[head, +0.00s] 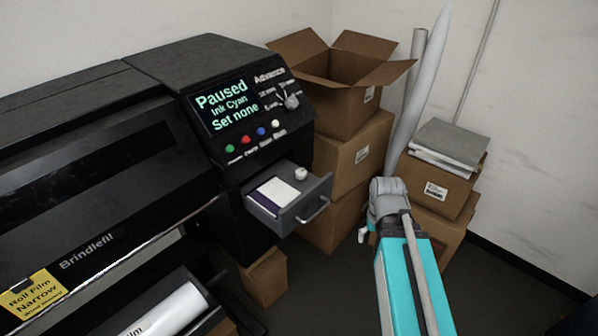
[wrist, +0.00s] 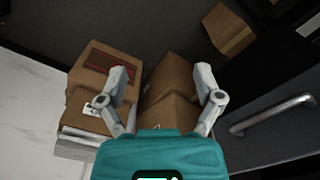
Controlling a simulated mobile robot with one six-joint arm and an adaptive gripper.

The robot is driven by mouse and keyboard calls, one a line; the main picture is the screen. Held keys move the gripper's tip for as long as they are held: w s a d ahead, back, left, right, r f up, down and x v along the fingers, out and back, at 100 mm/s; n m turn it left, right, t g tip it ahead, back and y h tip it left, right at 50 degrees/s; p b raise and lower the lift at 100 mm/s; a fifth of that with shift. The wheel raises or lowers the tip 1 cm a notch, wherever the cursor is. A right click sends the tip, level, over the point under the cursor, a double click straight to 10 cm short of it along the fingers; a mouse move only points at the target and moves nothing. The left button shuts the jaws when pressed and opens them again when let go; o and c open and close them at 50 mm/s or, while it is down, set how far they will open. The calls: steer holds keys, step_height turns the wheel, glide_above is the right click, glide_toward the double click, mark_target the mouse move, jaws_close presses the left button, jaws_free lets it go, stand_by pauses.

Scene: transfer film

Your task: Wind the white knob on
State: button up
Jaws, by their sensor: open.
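A printer panel (head: 238,112) in the head view reads "Paused, Ink Cyan, Set none". A pale grey-white dial knob (head: 291,101) sits under the word "Advance" at the panel's right, with labels around it. A small white round piece (head: 301,174) stands in the open drawer (head: 318,191) below; I cannot tell what it is. My gripper (wrist: 162,75) is open and empty in the wrist view, with stacked boxes beyond its fingers. In the head view it is mostly hidden by my wrist, right of the drawer and apart from the panel. The dial knob is not in the wrist view.
Several coloured buttons (head: 245,138) line the panel's lower edge. The drawer holds a white and purple card (head: 275,193); its handle (wrist: 272,115) shows at right in the wrist view. Cardboard boxes (head: 360,150) stand right of the printer, with tall rolls (head: 420,85) behind my arm.

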steer(key=w+a+r+m+p, duration=0.1)
steer(key=w+a+r+p, duration=0.3)
steer(key=w, duration=0.3)
steer(key=w+a+r+m+p, duration=0.1)
steer(key=w+a+r+p, duration=0.35)
steer(key=w, duration=0.25)
step_height(320, 180, up, 7)
steer(key=m+p, duration=0.2)
steer(key=p, duration=0.4)
glide_above(301, 172)
steer(key=shift+w+f, duration=0.1)
steer(key=shift+f, duration=0.05)
steer(key=shift+f, duration=0.15)
step_height(301, 172, down, 14)
steer(key=b, duration=1.3)
steer(key=shift+r, duration=0.25)
steer(key=c, duration=1.1)
steer(key=shift+c, duration=0.2)
